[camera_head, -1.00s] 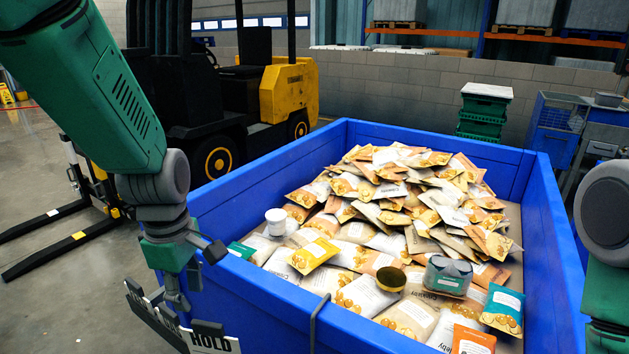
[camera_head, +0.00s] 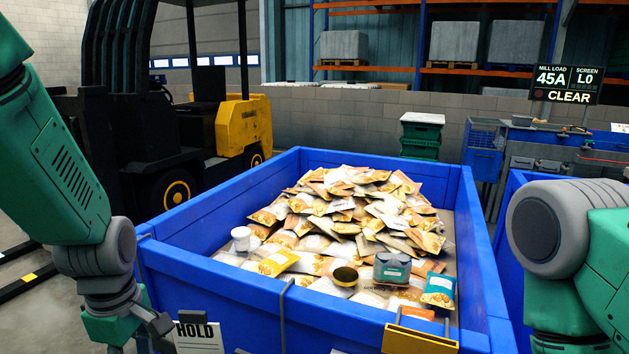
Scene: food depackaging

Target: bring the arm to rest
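My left arm comes down from the upper left, outside the near left corner of a blue bin (camera_head: 215,285). My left gripper (camera_head: 148,328) is at the bottom edge, beside a white "HOLD" card (camera_head: 199,337) at the bin's front. Its fingers are cut off or hidden, so I cannot tell whether it is open. My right arm is at the right edge; its gripper is below the picture. The bin holds a heap of food pouches (camera_head: 365,205). A white tub (camera_head: 241,238), an open gold-coloured tin (camera_head: 345,274) and a teal-labelled pack (camera_head: 392,268) lie at its near side.
A yellow and black forklift (camera_head: 243,127) stands behind the bin on the left. Green crates (camera_head: 420,148) are stacked behind it. A second blue bin (camera_head: 508,197) is at the right, partly behind my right arm. A screen (camera_head: 566,83) reads "CLEAR". A yellow-edged holder (camera_head: 420,340) is at the front.

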